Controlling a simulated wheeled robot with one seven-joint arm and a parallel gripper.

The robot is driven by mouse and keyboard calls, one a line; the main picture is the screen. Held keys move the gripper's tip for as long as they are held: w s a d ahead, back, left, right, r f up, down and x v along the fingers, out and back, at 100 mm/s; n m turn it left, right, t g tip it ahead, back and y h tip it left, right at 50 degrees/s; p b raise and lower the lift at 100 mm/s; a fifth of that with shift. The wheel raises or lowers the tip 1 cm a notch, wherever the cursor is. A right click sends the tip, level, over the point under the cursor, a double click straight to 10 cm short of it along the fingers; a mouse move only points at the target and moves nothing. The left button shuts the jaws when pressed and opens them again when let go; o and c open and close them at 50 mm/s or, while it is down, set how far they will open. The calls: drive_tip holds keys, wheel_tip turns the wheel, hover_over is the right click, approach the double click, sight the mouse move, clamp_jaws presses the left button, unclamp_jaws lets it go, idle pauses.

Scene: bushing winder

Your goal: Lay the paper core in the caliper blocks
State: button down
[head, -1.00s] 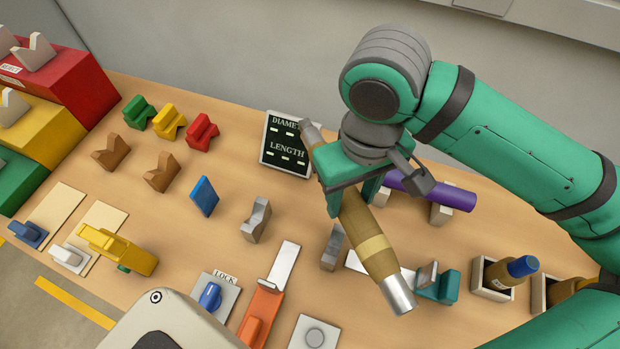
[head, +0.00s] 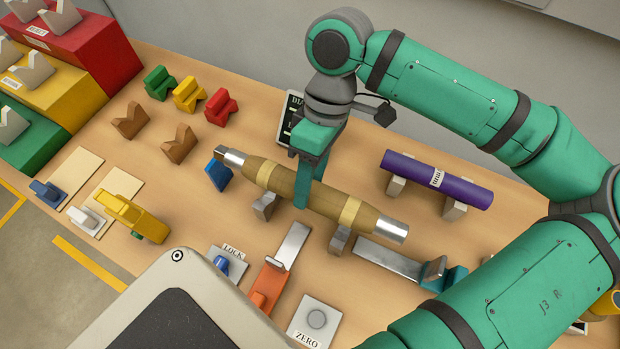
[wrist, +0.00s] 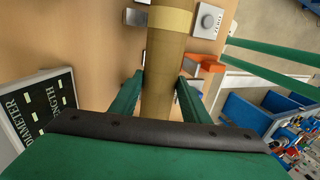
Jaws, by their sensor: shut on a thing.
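The paper core (head: 325,200) is a long brown roll with two pale bands and silver ends. My gripper (head: 303,192) is shut on it near its middle. In the wrist view the core (wrist: 163,72) runs between my two fingers. Two grey caliper blocks stand below the core, the left one (head: 264,206) under its left part and the right one (head: 340,240) under its right part. The core lies roughly along the line of both blocks and partly hides their tops. I cannot tell whether it touches them.
A purple roll (head: 440,181) rests on two pale blocks behind. A blue plate (head: 218,176) stands close to the core's left end. An orange slide (head: 271,283), a teal-ended metal gauge (head: 390,258) and a ZERO button plate (head: 317,320) lie in front. A dark display (head: 289,118) stands behind.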

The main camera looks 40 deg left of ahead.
wheel_tip(320, 180, down, 8)
idle(1.4)
drive_tip(key=shift+f, duration=0.45)
idle(0.8)
drive_tip(key=c, duration=0.9)
unclamp_jaws()
drive_tip(key=v, duration=1.1)
drive_tip(key=shift+f, duration=0.1)
